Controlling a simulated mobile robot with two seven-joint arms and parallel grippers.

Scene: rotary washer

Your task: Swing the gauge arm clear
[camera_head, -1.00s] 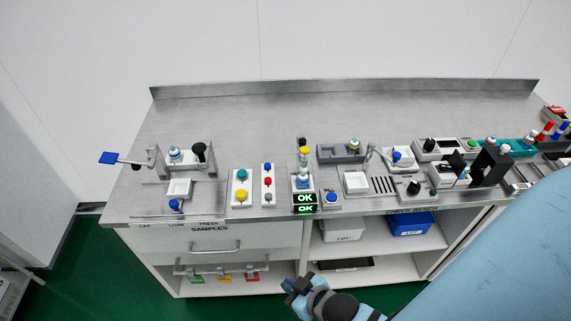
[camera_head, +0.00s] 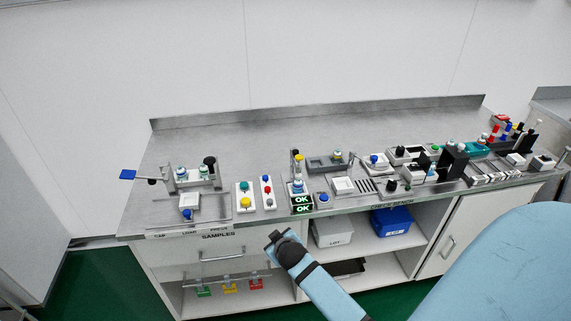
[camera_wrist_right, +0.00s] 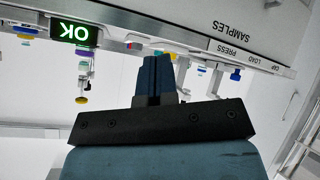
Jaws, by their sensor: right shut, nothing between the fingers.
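No part is labelled as the gauge arm, and I cannot tell for sure which one it is. A thin grey bent arm (camera_head: 364,167) is beside a white block with a blue knob (camera_head: 374,159), right of centre on the bench. An upright fixture with a yellow top (camera_head: 298,158) stands behind the green OK display (camera_head: 303,208). The display also shows, upside down, in the right wrist view (camera_wrist_right: 75,33). My right gripper (camera_head: 274,238) is in front of the bench, below its front edge, apart from these parts. Its dark fingers (camera_wrist_right: 153,62) are shut and empty. My left gripper is out of view.
A press station with a blue-paddled lever (camera_head: 128,174) stands at the bench's left end. Two button panels (camera_head: 244,197) are beside it. A drawer handle (camera_head: 222,255) and open shelves with a white bin (camera_head: 332,232) and blue bin (camera_head: 391,221) are below. The back of the worktop is clear.

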